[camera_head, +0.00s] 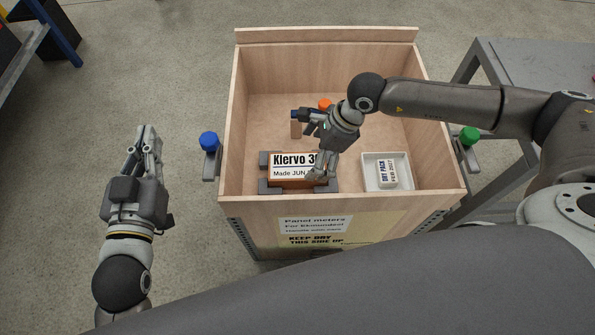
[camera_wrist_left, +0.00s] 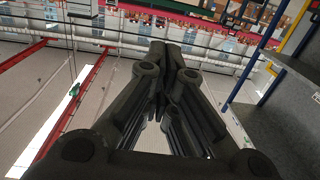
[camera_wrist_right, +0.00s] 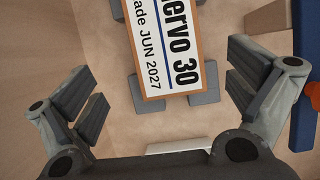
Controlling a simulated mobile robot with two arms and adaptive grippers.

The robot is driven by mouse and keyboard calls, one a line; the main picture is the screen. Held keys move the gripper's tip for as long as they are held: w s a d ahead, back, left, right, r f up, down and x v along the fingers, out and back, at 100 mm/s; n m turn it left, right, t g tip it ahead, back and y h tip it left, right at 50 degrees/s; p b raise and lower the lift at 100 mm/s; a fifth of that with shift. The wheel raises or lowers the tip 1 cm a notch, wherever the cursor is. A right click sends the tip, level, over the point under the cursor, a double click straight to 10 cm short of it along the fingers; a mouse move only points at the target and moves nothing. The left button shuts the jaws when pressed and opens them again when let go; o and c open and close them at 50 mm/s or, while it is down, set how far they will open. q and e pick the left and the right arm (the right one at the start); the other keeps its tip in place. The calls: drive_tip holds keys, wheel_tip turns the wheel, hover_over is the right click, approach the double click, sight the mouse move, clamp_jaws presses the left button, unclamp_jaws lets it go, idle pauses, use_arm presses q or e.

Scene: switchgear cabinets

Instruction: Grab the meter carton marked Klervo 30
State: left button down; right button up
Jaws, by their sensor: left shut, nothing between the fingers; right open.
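The meter carton marked Klervo 30 (camera_head: 290,167) lies in the wooden crate (camera_head: 235,207), at its near left, with grey corner blocks around it. Its white label also reads "Made JUN" in the head view, and "JUN 2027" shows in the right wrist view (camera_wrist_right: 165,45). My right gripper (camera_head: 322,172) is over the carton's right end, open and empty. In the right wrist view its fingers (camera_wrist_right: 170,88) stand apart on either side of the carton, and I cannot tell any contact. My left gripper (camera_head: 149,133) is shut and empty, outside the crate to the left.
A white tray (camera_head: 370,184) with a dry pack (camera_head: 388,174) sits at the crate's near right. Blue (camera_head: 209,140) and green (camera_head: 469,135) knobs flank the crate. A grey table (camera_head: 520,60) stands right.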

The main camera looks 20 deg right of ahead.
sight(301, 165)
drive_tip(key=b+x, duration=0.1)
drive_tip(key=x, duration=0.3)
drive_tip(key=shift+w+a+f, duration=0.1)
drive_tip(key=shift+a+f, duration=0.15)
drive_tip(key=shift+f, duration=0.1)
drive_tip(key=x, duration=0.1)
drive_tip(key=b+x, duration=0.1)
drive_tip(key=x, duration=0.1)
drive_tip(key=b+x, duration=0.1)
drive_tip(key=shift+w+f, duration=0.15)
drive_tip(key=shift+w, duration=0.25)
drive_tip(key=shift+a+f, duration=0.1)
drive_tip(key=shift+f, duration=0.1)
use_arm(q)
drive_tip(key=s+r+t+h, duration=0.3)
drive_tip(key=s+r+t, duration=0.2)
drive_tip(key=r, duration=0.8)
drive_tip(key=t, duration=0.3)
drive_tip(key=shift+d+r+t, duration=0.2)
drive_tip(key=shift+d+t, duration=0.05)
drive_tip(key=shift+t, duration=0.15)
drive_tip(key=shift+s, duration=0.1)
use_arm(e)
drive_tip(key=shift+c, duration=0.4)
drive_tip(key=c, duration=1.2)
drive_tip(key=shift+r, duration=0.1)
drive_tip(key=shift+c, duration=0.8)
